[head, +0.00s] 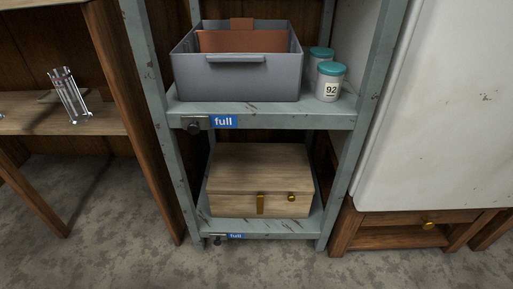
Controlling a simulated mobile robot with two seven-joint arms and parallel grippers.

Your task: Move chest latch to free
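A wooden chest (235,204) with a closed lid sits on the lower shelf of a grey-green metal rack. On its front is a vertical brass strip, which looks like the latch (260,204). A round brass knob (292,197) sits to the right of the strip. The latch is too small to tell its setting. Neither of my grippers is in view.
The rack's upper shelf (270,121) holds a grey bin (240,82) and two teal-lidded jars (330,82). Blue "full" labels mark both shelves. A wooden shelf with a glass-and-metal piece (68,97) stands left, a white panel (440,110) right. Floor in front is clear.

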